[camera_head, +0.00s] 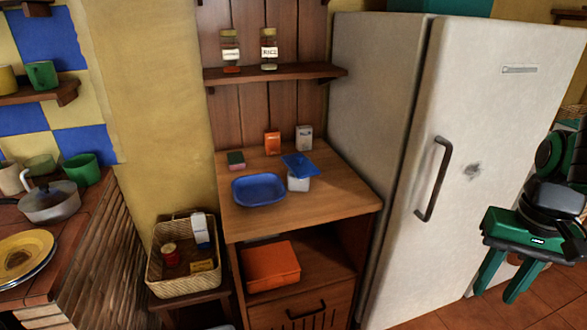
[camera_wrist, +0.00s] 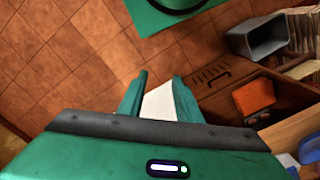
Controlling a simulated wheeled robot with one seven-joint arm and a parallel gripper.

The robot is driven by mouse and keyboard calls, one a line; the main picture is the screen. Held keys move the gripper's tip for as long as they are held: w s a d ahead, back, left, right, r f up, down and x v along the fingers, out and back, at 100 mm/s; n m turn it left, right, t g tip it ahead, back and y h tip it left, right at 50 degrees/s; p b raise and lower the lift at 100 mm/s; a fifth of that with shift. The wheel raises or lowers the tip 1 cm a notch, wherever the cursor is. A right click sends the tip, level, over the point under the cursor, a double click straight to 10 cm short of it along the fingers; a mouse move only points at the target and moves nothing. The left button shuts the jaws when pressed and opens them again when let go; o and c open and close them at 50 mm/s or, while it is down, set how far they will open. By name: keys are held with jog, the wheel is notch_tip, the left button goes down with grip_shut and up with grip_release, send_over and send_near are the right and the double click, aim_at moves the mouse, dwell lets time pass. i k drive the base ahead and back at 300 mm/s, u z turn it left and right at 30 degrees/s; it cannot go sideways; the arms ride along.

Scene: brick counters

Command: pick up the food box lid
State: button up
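The blue food box lid (camera_head: 299,165) lies on top of a small white food box (camera_head: 299,184) on the wooden counter, just behind and right of a blue tray (camera_head: 259,189). The lid looks turned at an angle to the box, and I cannot tell whether it is seated. My green gripper (camera_head: 495,295) is at the right, in front of the fridge, well away from the lid, with fingers pointing down. In the wrist view my gripper (camera_wrist: 160,85) has its fingers apart with nothing held. A blue piece shows at that view's right edge, but I cannot tell which item it is.
The fridge (camera_head: 385,110) stands right of the counter (camera_head: 330,200). An orange carton (camera_head: 272,142), a white carton (camera_head: 304,138) and a sponge (camera_head: 236,160) stand behind the tray. An orange box (camera_head: 270,266) is on the shelf below. A basket (camera_head: 182,284) sits left. A jar shelf (camera_head: 275,73) hangs above.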

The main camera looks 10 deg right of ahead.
aim_at(300, 165)
jog(key=u, duration=0.5)
jog(key=k, duration=1.05)
jog(key=z, duration=0.3)
jog(key=i, duration=2.1)
jog(key=u, duration=0.1)
